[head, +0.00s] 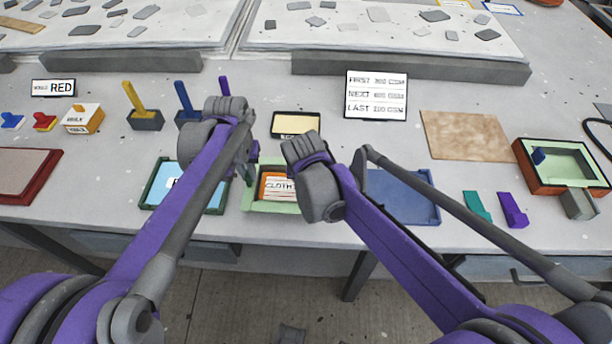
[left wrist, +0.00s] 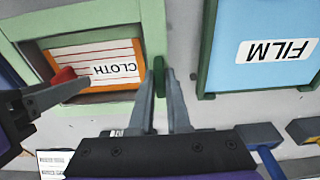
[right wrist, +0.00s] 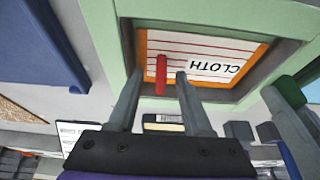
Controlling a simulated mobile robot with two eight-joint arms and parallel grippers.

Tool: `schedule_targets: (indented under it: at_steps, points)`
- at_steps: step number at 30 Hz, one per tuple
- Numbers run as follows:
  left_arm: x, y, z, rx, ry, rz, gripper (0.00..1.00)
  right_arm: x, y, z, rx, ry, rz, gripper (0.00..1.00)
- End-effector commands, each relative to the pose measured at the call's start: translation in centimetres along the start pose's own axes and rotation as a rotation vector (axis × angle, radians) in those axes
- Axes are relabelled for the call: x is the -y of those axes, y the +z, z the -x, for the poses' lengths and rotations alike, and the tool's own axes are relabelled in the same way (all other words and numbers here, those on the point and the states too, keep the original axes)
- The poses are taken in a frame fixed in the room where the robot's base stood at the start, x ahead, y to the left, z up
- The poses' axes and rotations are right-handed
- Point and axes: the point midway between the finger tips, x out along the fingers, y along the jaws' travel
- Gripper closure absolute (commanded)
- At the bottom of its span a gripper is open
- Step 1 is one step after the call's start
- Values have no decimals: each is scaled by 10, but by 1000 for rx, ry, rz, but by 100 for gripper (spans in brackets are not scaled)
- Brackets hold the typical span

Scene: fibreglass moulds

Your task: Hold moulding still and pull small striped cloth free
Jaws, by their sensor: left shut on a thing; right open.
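The small striped cloth (head: 277,185), white with red stripes, an orange border and a CLOTH label, lies in the pale green moulding (head: 268,207). It also shows in the left wrist view (left wrist: 95,65) and right wrist view (right wrist: 205,55). My left gripper (left wrist: 160,85) is shut on a dark green tab (left wrist: 159,66) at the moulding's side. My right gripper (right wrist: 155,85) is open, its fingertips over the cloth either side of an upright red tab (right wrist: 161,72); I cannot tell if they touch it. In the head view its fingers are hidden behind its wrist.
A green-framed blue FILM tray (head: 160,185) stands close left of the moulding, and a blue tray (head: 400,197) to the right. Behind are a cream-topped box (head: 296,124) and a FIRST/NEXT/LAST sign (head: 376,95). Teal (head: 477,207) and purple (head: 512,210) pieces lie further right.

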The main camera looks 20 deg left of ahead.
Motion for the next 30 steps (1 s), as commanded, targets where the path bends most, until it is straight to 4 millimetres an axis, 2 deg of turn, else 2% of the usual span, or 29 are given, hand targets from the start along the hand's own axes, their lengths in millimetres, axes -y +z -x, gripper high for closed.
schedule_targets:
  at_steps: [6, 12, 15, 30]
  points:
    - [0, 0, 0, 0, 0, 0, 100, 0, 0, 0, 0, 0, 0, 50]
    - [0, 0, 0, 0, 0, 0, 100, 0, 0, 0, 0, 0, 0, 86]
    - [0, 0, 0, 0, 0, 0, 100, 0, 0, 0, 0, 0, 0, 100]
    - [0, 0, 0, 0, 0, 0, 100, 0, -2, 6, 0, 0, 0, 100]
